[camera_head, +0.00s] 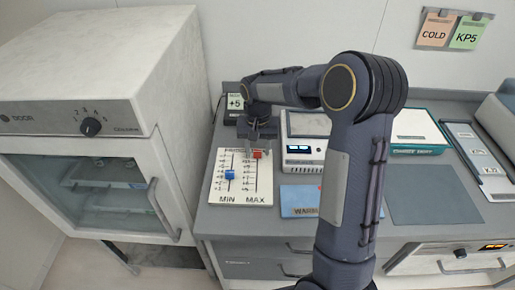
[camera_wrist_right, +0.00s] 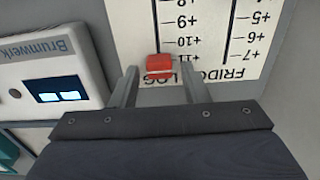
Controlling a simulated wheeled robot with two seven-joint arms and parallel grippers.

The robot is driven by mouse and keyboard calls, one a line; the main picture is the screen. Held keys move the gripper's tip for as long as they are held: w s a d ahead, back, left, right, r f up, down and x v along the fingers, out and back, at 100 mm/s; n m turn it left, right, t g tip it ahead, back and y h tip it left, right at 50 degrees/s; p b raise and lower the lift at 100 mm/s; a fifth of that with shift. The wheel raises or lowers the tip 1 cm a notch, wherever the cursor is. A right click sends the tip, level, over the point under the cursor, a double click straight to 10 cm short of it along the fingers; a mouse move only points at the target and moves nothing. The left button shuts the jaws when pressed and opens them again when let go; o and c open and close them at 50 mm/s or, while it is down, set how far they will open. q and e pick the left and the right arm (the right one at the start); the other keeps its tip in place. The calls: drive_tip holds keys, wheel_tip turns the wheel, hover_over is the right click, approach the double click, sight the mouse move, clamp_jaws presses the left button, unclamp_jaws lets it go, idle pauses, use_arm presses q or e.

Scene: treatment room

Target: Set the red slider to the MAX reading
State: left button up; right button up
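A white panel (camera_head: 243,196) with two sliders lies on the grey counter. Its columns are labelled MIN on the left and MAX on the right. The blue slider (camera_head: 230,174) sits partway along the MIN track. The red slider (camera_head: 257,154) is near the far end of the MAX track. In the right wrist view the red slider (camera_wrist_right: 159,65) is beside the +11 mark. My right gripper (camera_wrist_right: 160,72) is open, one fingertip on each side of the red slider with gaps visible. A small display (camera_head: 235,102) behind the panel reads +5. My left gripper is out of view.
A white device with a lit screen (camera_head: 299,149) stands right of the panel, with a blue mat (camera_head: 299,198) in front. My right arm hides part of the counter. A glass-door fridge (camera_head: 100,190) stands at left. A grey mat (camera_head: 435,207) lies at right.

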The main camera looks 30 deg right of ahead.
sight(258, 150)
drive_tip(key=shift+o, duration=0.2)
wheel_tip(258, 150, up, 7)
drive_tip(key=shift+r, duration=0.4)
drive_tip(key=shift+s, duration=0.1)
idle(0.4)
